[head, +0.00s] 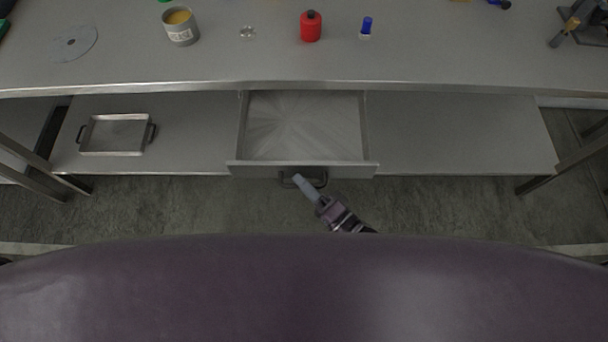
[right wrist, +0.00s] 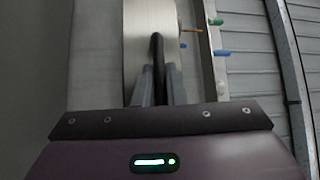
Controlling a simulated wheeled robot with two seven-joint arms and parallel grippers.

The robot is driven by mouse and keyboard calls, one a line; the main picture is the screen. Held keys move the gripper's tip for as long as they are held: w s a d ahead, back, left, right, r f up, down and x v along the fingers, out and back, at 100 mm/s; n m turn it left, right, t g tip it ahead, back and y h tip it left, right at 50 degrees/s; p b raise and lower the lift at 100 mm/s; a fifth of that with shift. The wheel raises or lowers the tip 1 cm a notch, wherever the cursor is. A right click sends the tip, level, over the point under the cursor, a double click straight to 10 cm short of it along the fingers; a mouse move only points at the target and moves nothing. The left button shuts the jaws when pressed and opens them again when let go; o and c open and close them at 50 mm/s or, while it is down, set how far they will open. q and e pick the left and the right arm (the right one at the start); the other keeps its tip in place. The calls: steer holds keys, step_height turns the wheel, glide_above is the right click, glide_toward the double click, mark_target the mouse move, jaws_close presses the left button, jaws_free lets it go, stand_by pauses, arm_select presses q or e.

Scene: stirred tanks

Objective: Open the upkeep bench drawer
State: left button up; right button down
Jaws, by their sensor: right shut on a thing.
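The upkeep bench drawer (head: 304,126) is pulled out from under the middle of the bench top (head: 230,62). Its inside looks bare. A dark bar handle (head: 318,181) sits on its front panel. My right gripper (head: 298,180) is at the handle, left of the handle's middle. In the right wrist view the fingers (right wrist: 155,92) are shut on the dark handle (right wrist: 156,55), with the pale drawer front (right wrist: 148,22) beyond. My left gripper is not in view.
On the bench top stand a grease tin (head: 180,28), a red bottle (head: 311,27), a small blue item (head: 366,27) and a disc (head: 74,43). A metal tray (head: 115,135) lies on the lower shelf (head: 200,140) at left. The shelf right of the drawer is clear.

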steer(key=c, duration=1.5)
jaws_free()
steer(key=shift+s+d, duration=0.1)
steer(key=b+v, duration=0.1)
steer(key=v, duration=0.6)
steer(key=shift+s+d, duration=0.2)
steer(key=shift+d, duration=0.05)
steer(key=shift+f, duration=0.1)
